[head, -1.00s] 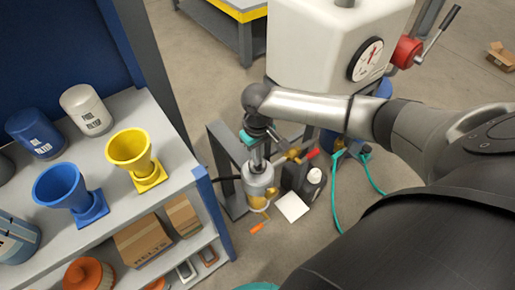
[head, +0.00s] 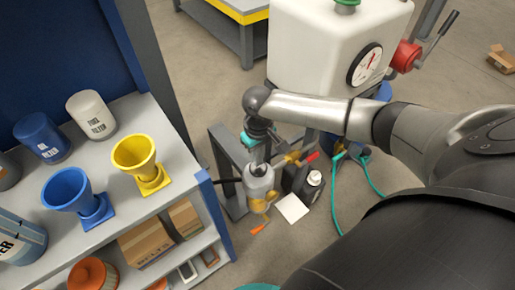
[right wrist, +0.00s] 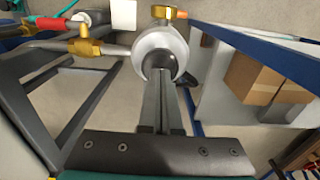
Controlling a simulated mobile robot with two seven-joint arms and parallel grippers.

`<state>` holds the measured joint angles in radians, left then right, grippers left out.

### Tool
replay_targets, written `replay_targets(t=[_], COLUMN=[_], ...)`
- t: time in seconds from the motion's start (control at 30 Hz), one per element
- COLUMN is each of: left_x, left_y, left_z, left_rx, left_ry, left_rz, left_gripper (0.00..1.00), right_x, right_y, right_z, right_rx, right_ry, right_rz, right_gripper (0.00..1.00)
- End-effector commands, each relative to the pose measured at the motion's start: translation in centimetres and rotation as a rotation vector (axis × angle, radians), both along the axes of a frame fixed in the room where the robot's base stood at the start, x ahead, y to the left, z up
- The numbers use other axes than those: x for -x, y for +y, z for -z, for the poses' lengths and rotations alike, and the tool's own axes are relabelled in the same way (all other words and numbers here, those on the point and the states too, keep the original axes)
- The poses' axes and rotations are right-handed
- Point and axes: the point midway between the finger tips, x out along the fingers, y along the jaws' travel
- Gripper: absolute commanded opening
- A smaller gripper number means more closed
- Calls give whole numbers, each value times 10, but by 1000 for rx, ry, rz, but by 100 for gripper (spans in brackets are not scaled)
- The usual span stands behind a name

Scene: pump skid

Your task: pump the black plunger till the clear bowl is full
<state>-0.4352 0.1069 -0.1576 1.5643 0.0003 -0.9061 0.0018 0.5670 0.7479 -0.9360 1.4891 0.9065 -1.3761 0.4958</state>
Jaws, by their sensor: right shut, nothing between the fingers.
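The pump head (head: 259,178) is a pale grey cylinder on the skid; in the right wrist view it is a round body (right wrist: 147,45). The clear bowl (head: 258,205) hangs under it with amber colour showing; its fill level is too small to tell. My right gripper (head: 259,158) is shut and empty, pointing down at the pump's top. In the right wrist view its closed fingers (right wrist: 161,82) end over a dark round part, the black plunger (right wrist: 162,57), mostly hidden behind them. Touching or just above, I cannot tell. My left gripper is not in view.
A brass fitting with a red handle (head: 312,157) sits right of the pump. A dark bottle (head: 312,187) and white sheet (head: 292,208) are close by. A shelf (head: 120,205) with funnels stands left; a white tank (head: 335,45) stands behind.

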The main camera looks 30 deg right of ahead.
Motion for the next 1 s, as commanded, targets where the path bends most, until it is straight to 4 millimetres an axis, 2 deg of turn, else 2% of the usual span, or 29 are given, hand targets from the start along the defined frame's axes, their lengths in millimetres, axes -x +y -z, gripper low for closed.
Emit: replay_targets(t=[0.77,1.0], left_x=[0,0], left_y=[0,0], left_z=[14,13], left_rx=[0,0], left_ry=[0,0], left_rz=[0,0], left_gripper=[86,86], right_x=[0,0], right_y=[0,0], right_z=[33,32], right_rx=[0,1], right_ry=[0,-1], right_rz=[0,0], right_gripper=[0,0])
